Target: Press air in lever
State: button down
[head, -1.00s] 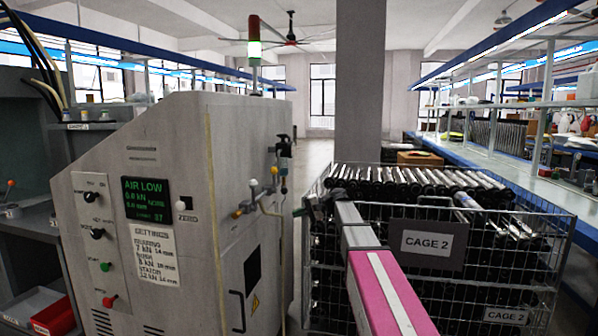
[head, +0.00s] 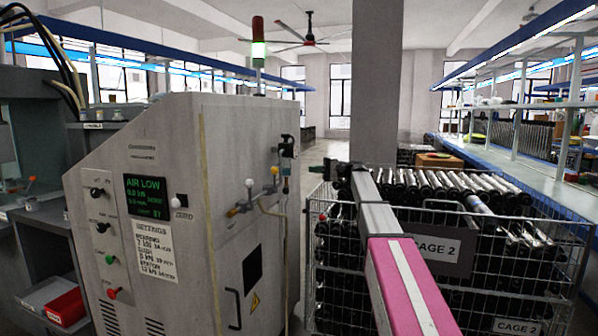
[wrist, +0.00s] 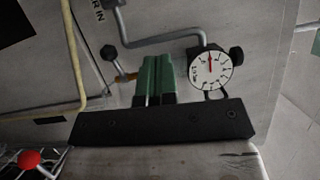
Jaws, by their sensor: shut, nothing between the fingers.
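The grey machine (head: 150,200) stands at left in the head view, with small ball-tipped levers (head: 250,184) and a black fitting (head: 287,146) on its right side. In the wrist view, a black-knobbed lever (wrist: 108,53) with a brass fitting stands just left of my green fingers, near an upside-down label (wrist: 101,10) that seems to read AIR IN. My gripper (wrist: 155,62) is shut and empty, its tips in front of the pipe and beside the gauge (wrist: 210,68). Contact with the lever cannot be told. In the head view, my gripper (head: 332,168) is small and dark, right of the machine.
The machine's screen (head: 146,197) reads AIR LOW. A wire cage (head: 540,262) of tubes, marked CAGE 2, stands below and right of my arm. A pale hose (wrist: 72,60) runs at left in the wrist view; a red ball (wrist: 28,160) is at lower left.

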aim_at(276, 171)
jog(key=s+a, duration=0.3)
jog(key=a, duration=0.9)
jog(key=shift+s+r, duration=0.2)
jog(key=shift+s+r+n, duration=0.1)
jog(key=shift+s+n, duration=0.1)
jog(key=shift+n, duration=0.1)
jog(key=shift+s+a+r+n, duration=0.1)
jog(key=shift+s+n, duration=0.1)
jog(key=shift+n, duration=0.1)
jog(key=s+n, duration=0.1)
jog(key=s+a+n+h, duration=0.1)
jog(key=shift+s+r+n+h, duration=0.2)
jog(key=shift+n+h, duration=0.1)
jog(key=shift+n, duration=0.1)
jog(key=s+a+f+n+t+h, duration=0.2)
jog(key=s+f+n+t+h, duration=0.1)
jog(key=s+n, duration=0.4)
jog(key=shift+a+f+n+t+h, duration=0.3)
jog(key=shift+f+n+t, duration=0.65)
jog(key=shift+f, duration=0.45)
